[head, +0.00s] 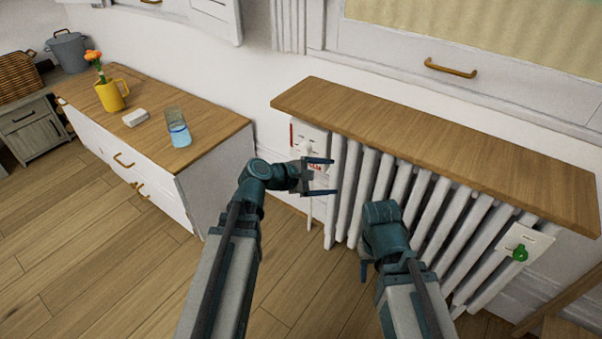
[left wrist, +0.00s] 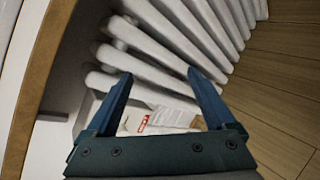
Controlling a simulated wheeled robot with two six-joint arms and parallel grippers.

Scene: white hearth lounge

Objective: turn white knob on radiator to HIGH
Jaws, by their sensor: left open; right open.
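The white radiator (head: 425,215) stands under a wooden shelf. A pale plate (head: 308,134) with red marks is at its left end, and the white knob (head: 307,148) shows small in front of it. My left gripper (head: 333,177) is open and empty, just in front of and below this plate. In the left wrist view, a pale plate with a red label (left wrist: 143,122) shows between the open fingers, and the white part beside it (left wrist: 175,117) may be the knob. The knob's setting is unreadable. My right gripper (head: 364,274) is mostly hidden behind its own wrist, low before the radiator.
A green knob (head: 519,253) sits on a plate at the radiator's right end. The wooden shelf (head: 440,145) overhangs the radiator. A cabinet (head: 215,138) at left holds a yellow jug (head: 111,97), a white block and a glass (head: 178,130). Floor between cabinet and radiator is clear.

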